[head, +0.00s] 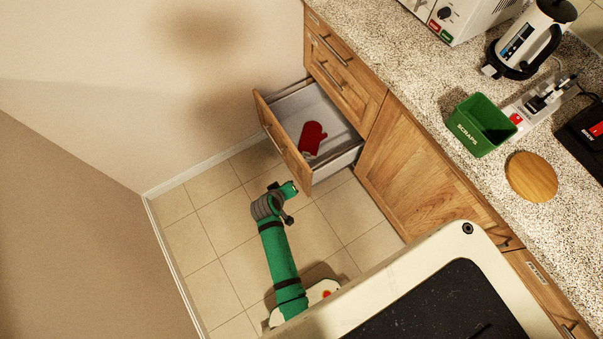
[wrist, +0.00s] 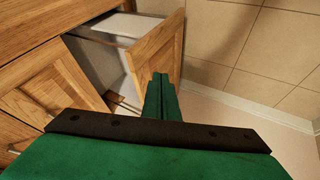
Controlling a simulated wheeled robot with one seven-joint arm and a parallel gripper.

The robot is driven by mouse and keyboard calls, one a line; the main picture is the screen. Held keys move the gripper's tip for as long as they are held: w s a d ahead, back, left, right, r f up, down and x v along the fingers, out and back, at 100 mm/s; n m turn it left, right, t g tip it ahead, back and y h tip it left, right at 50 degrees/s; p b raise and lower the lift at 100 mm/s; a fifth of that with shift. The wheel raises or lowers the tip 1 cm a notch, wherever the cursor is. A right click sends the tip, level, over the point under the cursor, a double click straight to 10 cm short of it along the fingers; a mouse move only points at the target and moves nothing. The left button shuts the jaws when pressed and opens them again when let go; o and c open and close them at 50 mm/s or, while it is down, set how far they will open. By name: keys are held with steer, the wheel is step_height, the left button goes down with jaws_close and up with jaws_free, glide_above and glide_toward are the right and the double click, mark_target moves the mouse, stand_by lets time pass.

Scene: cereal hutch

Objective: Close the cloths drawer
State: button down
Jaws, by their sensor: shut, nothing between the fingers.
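The open drawer (head: 286,143) is the low one in the wooden cabinet, pulled well out, with a wood front and pale inside. A red mitt (head: 311,137) lies in it; I cannot make out a label on the drawer. My gripper (head: 291,188) is just outside the drawer front, near its lower right end in the head view. In the wrist view the shut, empty fingers (wrist: 162,82) show in front of the drawer front (wrist: 158,55). I cannot tell whether they touch it.
Closed drawers (head: 340,70) sit above the open one, and a cabinet door (head: 415,175) stands beside it. The counter (head: 425,65) holds a green scraps bin (head: 481,125), a kettle (head: 526,40) and a round wooden board (head: 531,177). Tiled floor (head: 215,225) is clear before the drawer.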

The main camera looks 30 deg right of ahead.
glide_toward(304, 171)
step_height(304, 171, down, 3)
steer(key=w, duration=0.1)
steer(key=shift+w+d+f, duration=0.1)
steer(key=shift+w+d, duration=0.05)
steer(key=shift+d, duration=0.8)
